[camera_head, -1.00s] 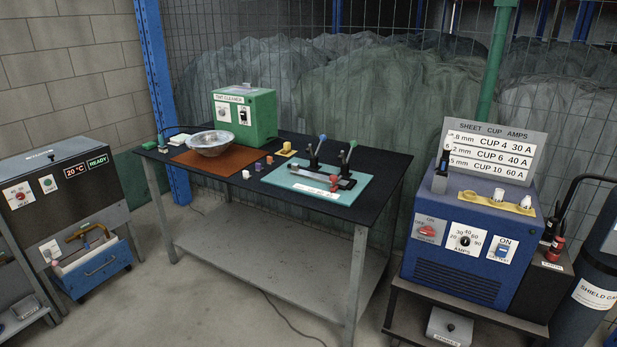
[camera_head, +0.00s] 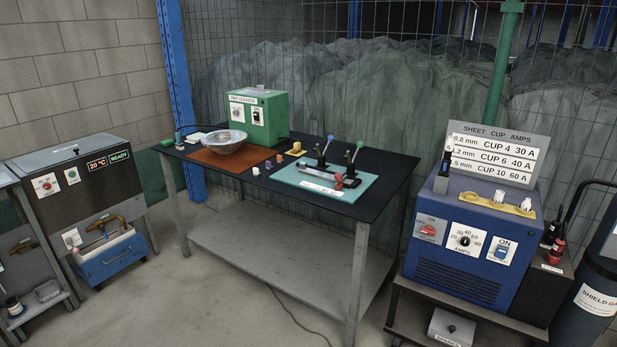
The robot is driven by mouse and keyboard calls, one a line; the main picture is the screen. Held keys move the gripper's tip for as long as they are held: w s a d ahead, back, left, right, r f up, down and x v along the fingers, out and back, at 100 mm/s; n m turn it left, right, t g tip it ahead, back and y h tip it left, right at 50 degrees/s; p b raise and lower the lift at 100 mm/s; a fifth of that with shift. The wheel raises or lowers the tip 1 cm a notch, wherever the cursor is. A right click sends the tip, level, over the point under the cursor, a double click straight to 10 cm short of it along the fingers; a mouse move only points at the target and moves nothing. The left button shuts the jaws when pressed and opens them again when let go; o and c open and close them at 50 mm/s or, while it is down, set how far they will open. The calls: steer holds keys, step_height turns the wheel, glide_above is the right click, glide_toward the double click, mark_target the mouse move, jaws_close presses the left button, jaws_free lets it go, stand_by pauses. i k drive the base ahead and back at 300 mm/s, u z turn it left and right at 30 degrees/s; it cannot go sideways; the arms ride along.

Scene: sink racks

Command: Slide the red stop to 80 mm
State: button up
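The red stop (camera_head: 338,182) is a small red block near the front right of a fixture on the dark table (camera_head: 290,205). It sits by the right end of a pale bar or rail (camera_head: 318,182). The fixture lies on a teal mat (camera_head: 361,190) and has two upright toggle levers, one with a blue knob (camera_head: 331,138) and one with a green knob (camera_head: 359,143). A white label strip (camera_head: 322,190) lies along the mat's front edge; its marks are too small to read. My gripper is not in view.
A green cleaner box (camera_head: 270,115) and a bowl (camera_head: 224,141) on a brown mat stand at the table's left. Several small blocks lie between the mats. A blue welder (camera_head: 470,240) stands right, a dark heater cabinet (camera_head: 85,185) left. Bare floor (camera_head: 230,300) lies in front.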

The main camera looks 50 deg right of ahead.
mark_target(338, 186)
steer(key=u, duration=0.85)
steer(key=k, duration=1.35)
steer(key=z, duration=1.25)
steer(key=i, duration=0.6)
steer(key=u, duration=0.25)
